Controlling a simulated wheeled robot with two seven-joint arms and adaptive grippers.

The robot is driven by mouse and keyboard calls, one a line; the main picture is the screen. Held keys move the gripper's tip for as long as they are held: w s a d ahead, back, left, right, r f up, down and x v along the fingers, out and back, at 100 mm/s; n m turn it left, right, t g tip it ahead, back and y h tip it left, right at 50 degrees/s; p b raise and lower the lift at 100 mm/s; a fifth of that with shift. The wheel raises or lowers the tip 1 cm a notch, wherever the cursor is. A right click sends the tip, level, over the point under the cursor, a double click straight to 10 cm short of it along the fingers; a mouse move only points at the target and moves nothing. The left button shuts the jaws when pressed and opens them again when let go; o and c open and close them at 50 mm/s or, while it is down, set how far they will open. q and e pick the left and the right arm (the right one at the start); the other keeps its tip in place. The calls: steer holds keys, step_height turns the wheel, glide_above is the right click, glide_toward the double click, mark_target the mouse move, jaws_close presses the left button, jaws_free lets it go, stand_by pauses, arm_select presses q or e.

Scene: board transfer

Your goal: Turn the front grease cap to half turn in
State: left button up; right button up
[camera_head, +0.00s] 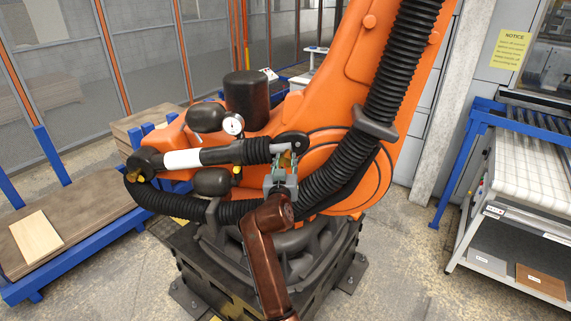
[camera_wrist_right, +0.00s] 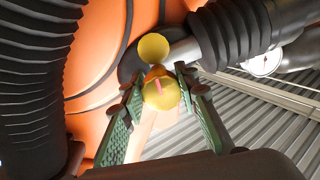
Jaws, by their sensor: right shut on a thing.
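The front grease cap (camera_wrist_right: 160,98) is a round yellow cap with a pink mark on its face. It sits between the green fingertips of my right gripper (camera_wrist_right: 162,84), which is shut on it. In the head view my right gripper (camera_head: 283,165) is at the right end of the black cylinder with the white band, against the orange robot arm. The cap is mostly hidden there by the fingers. A second yellow round part (camera_wrist_right: 153,47) shows just beyond the held cap in the wrist view. My left gripper is in neither view.
Thick black ribbed hoses (camera_head: 335,185) run close to my right gripper. A dial gauge (camera_head: 233,124) stands above the black cylinder (camera_head: 215,155). A pallet rack (camera_head: 45,285) is at left and a blue-framed conveyor (camera_head: 495,112) at right. Open floor (camera_head: 410,260) lies at right.

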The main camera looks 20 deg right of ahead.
mark_target(285, 154)
steer(key=shift+f+m, duration=0.25)
steer(key=shift+m, duration=0.25)
steer(key=o, duration=1.2)
steer(key=shift+a+r, duration=0.1)
steer(key=shift+r, duration=0.05)
steer(key=shift+c, duration=0.2)
steer(key=shift+r, duration=0.1)
step_height(285, 154, up, 10)
steer(key=shift+f, duration=0.1)
